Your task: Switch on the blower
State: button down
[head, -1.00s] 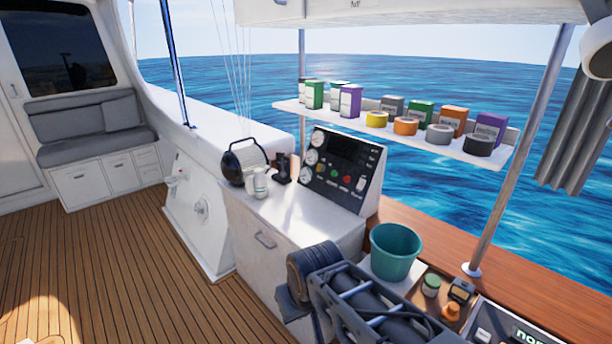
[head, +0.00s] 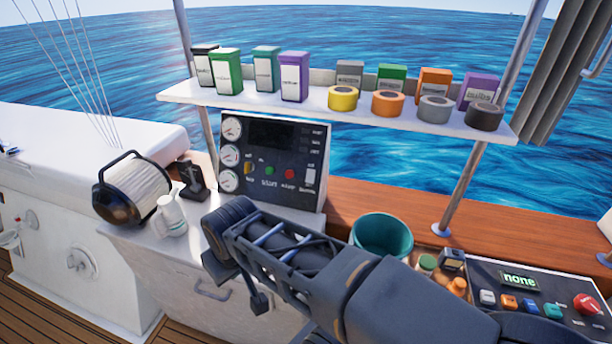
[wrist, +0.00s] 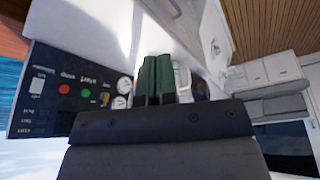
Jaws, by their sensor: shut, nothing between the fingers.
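The black engine panel (head: 272,150) stands upright on the white cabinet top in the head view. It carries round gauges, a dark display, a yellow key-like control, a green button, a red button, and a white rocker switch (head: 310,178) at right whose small label seems to read blower. The wrist view shows the panel upside down at left, with the white switch (wrist: 37,86) near its outer end. My gripper (wrist: 157,60) shows dark green fingers, shut and empty, apart from the panel. In the head view my arm reaches in front of the cabinet, below the panel. The switch position cannot be told.
A shelf (head: 225,104) of boxes and tape rolls hangs above. A teal bucket (head: 382,238) and a control box (head: 545,300) are at right.

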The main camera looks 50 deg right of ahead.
aim_at(310, 181)
dwell(0.3)
jog(key=w+d+f+n+h+b, duration=0.1)
jog(key=w+d+n+h+b, duration=0.1)
jog(key=d, duration=0.8)
jog(key=w+d+f+n+t+h+b, duration=0.1)
jog(key=w+d+h+b, duration=0.3)
jog(key=d, duration=0.6)
jog(key=w+d+f+n+h+b, duration=0.1)
jog(key=w+d+n+h+b, duration=0.1)
jog(key=w+d+h+b, duration=0.2)
jog(key=w+d+b, duration=0.2)
jog(key=d+b, duration=0.2)
jog(key=d, duration=0.2)
jog(key=shift+w+d+f+n, duration=0.2)
jog(key=shift+f+n, duration=0.05)
jog(key=shift+n, duration=0.05)
jog(key=x, duration=1.4)
jog(key=shift+w+r+b, duration=0.1)
jog(key=shift+w+b, duration=0.1)
jog(key=shift+b, duration=0.2)
